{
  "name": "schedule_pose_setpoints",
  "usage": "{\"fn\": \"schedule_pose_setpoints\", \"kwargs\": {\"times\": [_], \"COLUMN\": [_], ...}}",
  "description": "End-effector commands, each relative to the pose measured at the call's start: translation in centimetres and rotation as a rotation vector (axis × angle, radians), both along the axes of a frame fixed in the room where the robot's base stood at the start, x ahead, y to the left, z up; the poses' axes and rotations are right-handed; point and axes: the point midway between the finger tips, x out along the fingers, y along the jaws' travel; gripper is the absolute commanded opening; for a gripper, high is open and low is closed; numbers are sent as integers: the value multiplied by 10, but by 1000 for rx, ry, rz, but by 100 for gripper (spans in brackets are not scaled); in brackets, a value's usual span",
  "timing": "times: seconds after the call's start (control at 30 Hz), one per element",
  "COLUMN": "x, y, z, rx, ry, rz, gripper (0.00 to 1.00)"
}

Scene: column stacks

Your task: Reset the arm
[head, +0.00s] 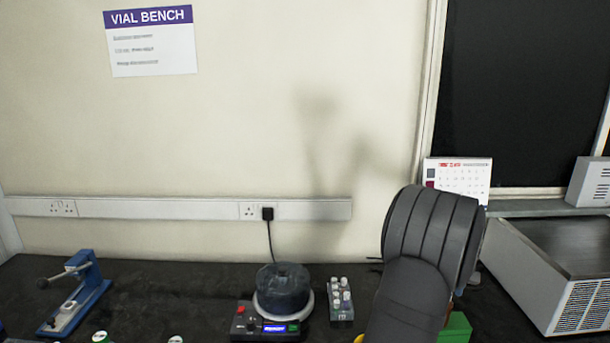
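My arm shows in the head view as a dark grey, ribbed link (432,235) rising from the bottom edge, right of the middle. Its lower link (408,300) runs down out of the picture. My gripper is outside the picture or hidden behind the arm, so its fingers do not show. A blurred shadow lies on the wall behind.
A stirrer-like device (265,328) with a dark round vessel (283,288) stands left of my arm, beside a small vial rack (341,304). A blue press (80,295) stands far left. A green block (457,327) and a metal bath (545,290) are at right.

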Motion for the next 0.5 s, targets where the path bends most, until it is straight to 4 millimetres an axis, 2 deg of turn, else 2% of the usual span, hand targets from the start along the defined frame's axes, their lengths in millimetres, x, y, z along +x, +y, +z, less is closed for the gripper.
{"fn": "schedule_pose_setpoints", "kwargs": {"times": [0.17, 0.2, 0.3, 0.5], "x": [-1, 0, 1, 0], "y": [0, 0, -1, 0], "z": [-27, -27, -1, 39], "rx": [3, 1, -3, -1], "ry": [4, 1, -4, -2], "rz": [0, 0, 0, 0], "gripper": [70, 70, 70, 70]}}
